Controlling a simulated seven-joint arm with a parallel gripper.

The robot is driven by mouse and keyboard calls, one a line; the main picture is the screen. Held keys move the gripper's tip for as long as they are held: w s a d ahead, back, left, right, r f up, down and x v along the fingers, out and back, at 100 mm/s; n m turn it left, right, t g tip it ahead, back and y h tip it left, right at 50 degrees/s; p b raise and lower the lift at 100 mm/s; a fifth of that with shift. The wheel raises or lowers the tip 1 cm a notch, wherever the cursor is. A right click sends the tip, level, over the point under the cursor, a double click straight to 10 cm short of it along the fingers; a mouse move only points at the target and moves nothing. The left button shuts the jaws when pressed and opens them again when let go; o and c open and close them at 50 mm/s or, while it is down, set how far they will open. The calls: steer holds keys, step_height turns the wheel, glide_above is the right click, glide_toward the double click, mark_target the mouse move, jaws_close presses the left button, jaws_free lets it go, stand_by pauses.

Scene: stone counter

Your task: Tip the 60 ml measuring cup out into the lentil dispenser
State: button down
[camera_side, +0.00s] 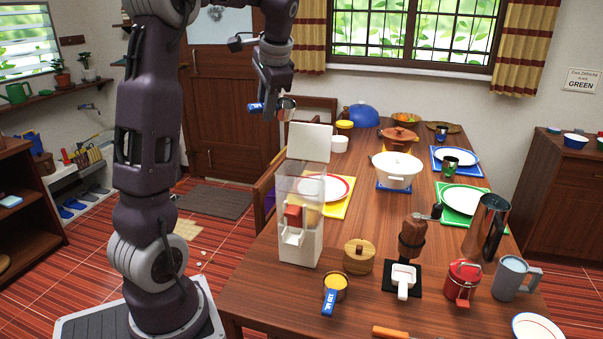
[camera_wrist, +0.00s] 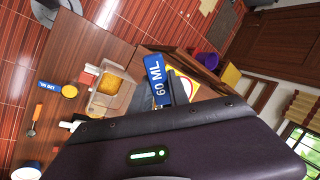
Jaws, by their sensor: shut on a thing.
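My gripper (camera_side: 273,92) is shut on the 60 ml measuring cup, high above the table's back-left side. The cup's metal bowl (camera_side: 287,108) is to the right of the fingers and its blue handle (camera_side: 256,107) to the left. In the wrist view the handle (camera_wrist: 157,80) reads "60 ML"; the bowl and its contents are hidden. The lentil dispenser (camera_side: 301,245) stands below, at the table's left side, with its white lid (camera_side: 309,142) raised. The wrist view shows the dispenser (camera_wrist: 107,92) with an orange-yellow fill inside. The cup is above and apart from it.
A second measuring cup with a blue handle (camera_side: 330,302) lies in front of the dispenser. A wooden lidded pot (camera_side: 359,257) stands right of it. A red-rimmed plate (camera_side: 338,187) on a yellow mat is behind.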

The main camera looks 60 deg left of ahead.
steer(key=a+h, duration=0.4)
steer(key=h, duration=0.1)
steer(key=shift+a+f+b, duration=0.15)
steer(key=shift+a+b, duration=0.05)
steer(key=shift+b, duration=0.15)
stand_by(0.7)
